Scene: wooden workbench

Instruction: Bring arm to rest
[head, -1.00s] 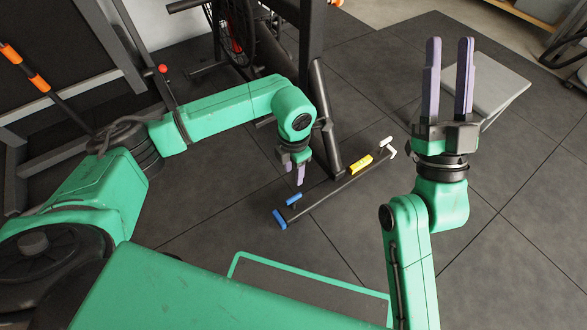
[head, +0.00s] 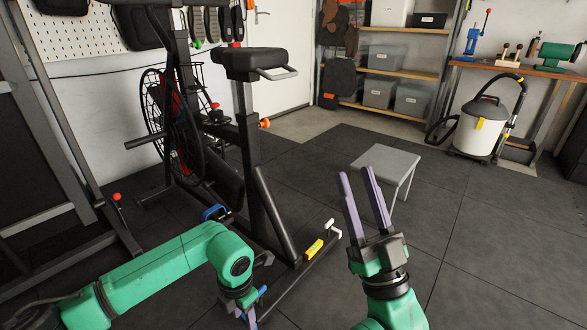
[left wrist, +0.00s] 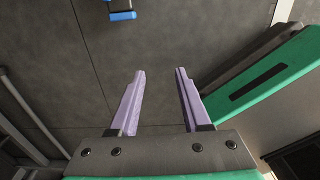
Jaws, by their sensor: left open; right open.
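My left gripper (head: 250,316) hangs low at the bottom of the head view, its fingers pointing down and partly cut off by the frame edge. In the left wrist view its two lilac fingers (left wrist: 160,75) stand apart with only floor between them. My right gripper (head: 356,180) points up, with its two lilac fingers apart and nothing between them. My left arm (head: 170,265) reaches in from the lower left, bent at its green elbow.
An exercise bike (head: 255,62) stands close to my left gripper. Its blue-ended foot bar shows in the left wrist view (left wrist: 122,15). A grey stool (head: 385,160) stands beyond my right gripper. A vacuum cleaner (head: 482,125) and shelves (head: 400,72) are farther back. Floor at right is clear.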

